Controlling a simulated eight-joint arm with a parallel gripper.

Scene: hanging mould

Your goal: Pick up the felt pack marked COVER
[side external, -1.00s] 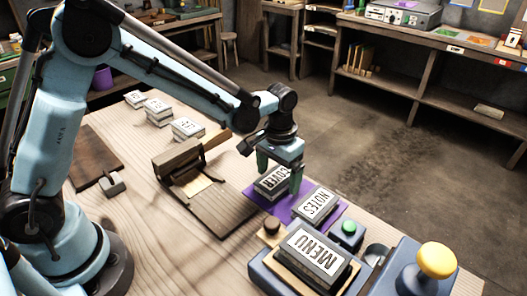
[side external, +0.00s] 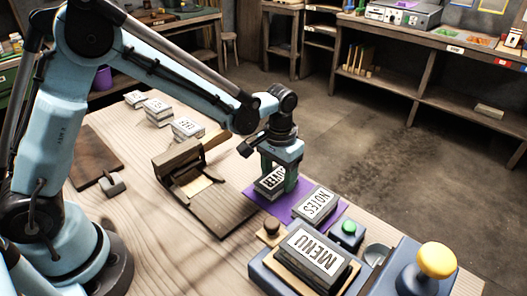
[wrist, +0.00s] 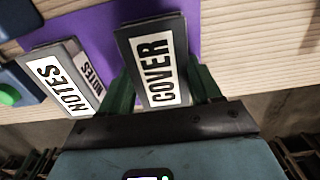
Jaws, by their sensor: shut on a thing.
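The felt pack marked COVER (side external: 268,184) is a grey block with a white label and black letters. It is at the purple mat (side external: 252,193), and I cannot make out a gap beneath it. It also shows in the wrist view (wrist: 155,62), between the green fingers. My gripper (side external: 277,179) points down and is shut on the pack's two sides. Part of the pack is hidden behind a finger in the side view.
The pack marked NOTES (side external: 315,204) lies close beside it on the mat. A wooden hinged board (side external: 215,207) lies left. Several packs (side external: 186,128) stand farther back.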

